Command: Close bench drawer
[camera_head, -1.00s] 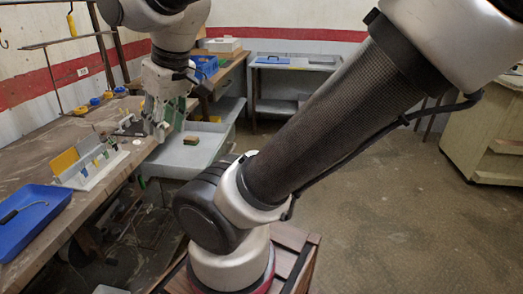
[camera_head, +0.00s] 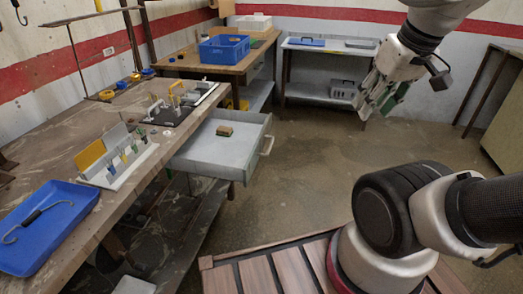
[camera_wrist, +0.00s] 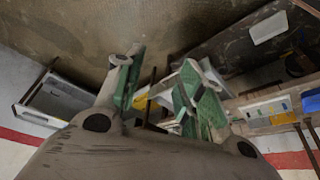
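The grey bench drawer (camera_head: 196,152) is pulled out from under the right side of the wooden workbench (camera_head: 110,215) in the head view. Its pale bar handle (camera_head: 267,143) is on the front panel, facing right. A small brown and green block (camera_head: 225,130) lies inside. My gripper (camera_head: 374,100) hangs in the air well to the right of the drawer front, touching nothing. The wrist view also shows my gripper (camera_wrist: 160,85) with its green-padded fingers apart and nothing between them. The fingers hide part of the bench area there, and I cannot make out the drawer handle.
A blue tray (camera_head: 82,198) with a hooked tool lies on the bench. A white holder (camera_head: 135,168) and a dark board with small parts stand behind it. A blue crate (camera_head: 225,48) is on the back table, beside a grey shelf unit (camera_head: 330,55). The floor (camera_head: 310,165) right of the drawer is clear.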

